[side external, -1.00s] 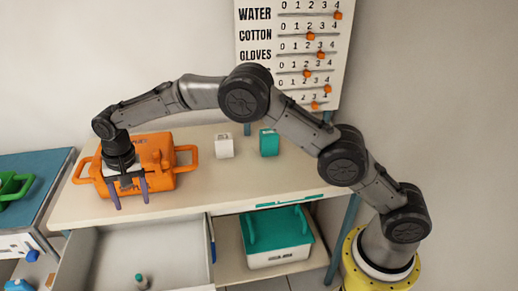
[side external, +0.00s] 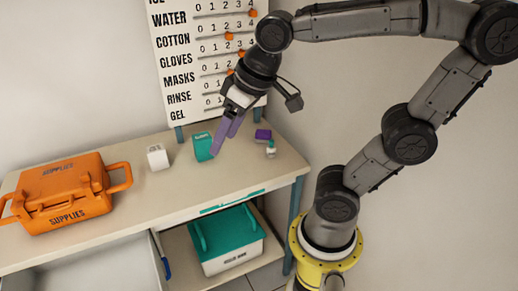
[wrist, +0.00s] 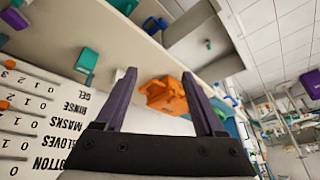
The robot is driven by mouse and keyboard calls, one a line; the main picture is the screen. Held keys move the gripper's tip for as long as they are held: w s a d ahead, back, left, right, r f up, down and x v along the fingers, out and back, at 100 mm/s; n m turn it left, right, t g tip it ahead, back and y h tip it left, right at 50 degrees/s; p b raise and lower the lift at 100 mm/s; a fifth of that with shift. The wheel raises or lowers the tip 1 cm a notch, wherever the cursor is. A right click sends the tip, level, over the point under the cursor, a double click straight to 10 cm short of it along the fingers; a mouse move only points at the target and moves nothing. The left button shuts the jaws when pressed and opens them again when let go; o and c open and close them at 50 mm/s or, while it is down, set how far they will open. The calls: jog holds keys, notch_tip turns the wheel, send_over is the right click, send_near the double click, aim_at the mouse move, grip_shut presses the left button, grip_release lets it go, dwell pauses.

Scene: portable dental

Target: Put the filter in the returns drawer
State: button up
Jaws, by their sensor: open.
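No label reading "filter" is legible, so I cannot tell which item it is. A white cube (side external: 157,158), a teal box (side external: 203,147), a purple box (side external: 262,135) and a small white-and-teal bottle (side external: 270,149) stand on the counter. The wrist view shows the teal box (wrist: 86,60) left of the fingers.
An orange supplies case (side external: 70,193) stands at the counter's left. A white bin with a teal lid (side external: 228,240) is on the shelf below. A slider board (side external: 200,60) is on the wall behind my gripper. Bare counter lies between the case and the front edge.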

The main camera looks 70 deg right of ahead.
jog(key=s+d+f+n, duration=0.1)
jog(key=s+f, duration=0.2)
jog(key=s, duration=0.3)
jog(key=shift+s+d+f+t, duration=0.15)
jog(key=shift+s+t, duration=0.1)
jog(key=shift+t, duration=0.05)
